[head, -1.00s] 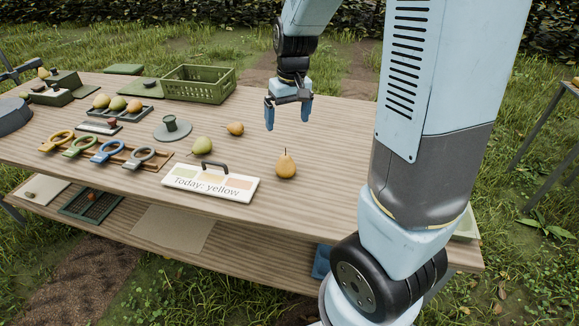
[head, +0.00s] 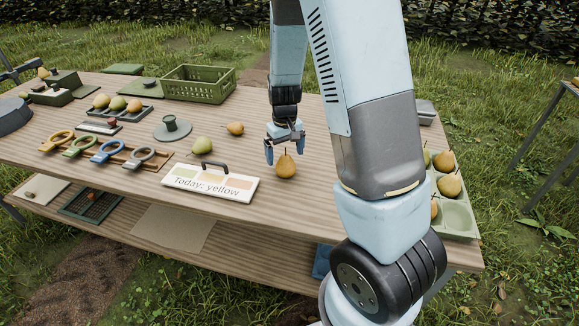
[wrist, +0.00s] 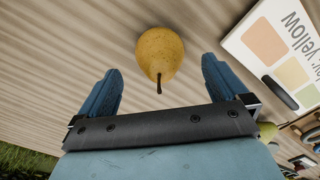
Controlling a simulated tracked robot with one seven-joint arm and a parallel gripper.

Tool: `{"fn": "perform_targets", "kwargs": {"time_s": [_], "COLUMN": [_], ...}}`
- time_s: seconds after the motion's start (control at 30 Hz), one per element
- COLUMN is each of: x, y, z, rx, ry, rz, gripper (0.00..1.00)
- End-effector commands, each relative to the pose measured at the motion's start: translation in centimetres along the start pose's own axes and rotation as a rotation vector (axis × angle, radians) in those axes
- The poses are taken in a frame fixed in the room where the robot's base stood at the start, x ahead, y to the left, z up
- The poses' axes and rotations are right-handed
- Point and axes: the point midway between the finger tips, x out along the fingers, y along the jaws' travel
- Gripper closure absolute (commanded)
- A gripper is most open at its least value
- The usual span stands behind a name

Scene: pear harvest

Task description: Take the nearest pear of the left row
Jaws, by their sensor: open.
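A yellow pear (head: 286,167) stands upright on the wooden table, to the right of the sign. A green pear (head: 202,146) and an orange-yellow pear (head: 235,129) lie farther left and back. My gripper (head: 285,157) is open and empty, pointing down close above and behind the yellow pear. In the wrist view the yellow pear (wrist: 160,53) shows ahead of the gap between the fingers (wrist: 162,72), its stem towards me. Neither finger visibly touches it.
The "Today: yellow" sign (head: 210,182) stands close left of the yellow pear. A pale tray (head: 458,221) with several pears is at the right, partly hidden by my arm. A green crate (head: 198,85) and coloured-handled tools (head: 108,151) stand left.

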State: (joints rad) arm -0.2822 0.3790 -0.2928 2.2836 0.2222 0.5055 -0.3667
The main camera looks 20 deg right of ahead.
Motion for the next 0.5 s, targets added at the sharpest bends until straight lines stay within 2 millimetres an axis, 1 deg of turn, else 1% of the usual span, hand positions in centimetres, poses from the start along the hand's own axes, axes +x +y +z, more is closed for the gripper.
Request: {"fn": "perform_targets", "kwargs": {"time_s": [0.27,0.5], "x": [1.6,4.6], "y": [0.0,0.0], "z": [0.1,0.1], "rx": [0.0,0.001], "ry": [-0.001,-0.001], "rz": [0.0,0.0], "gripper": [0.0,0.0]}}
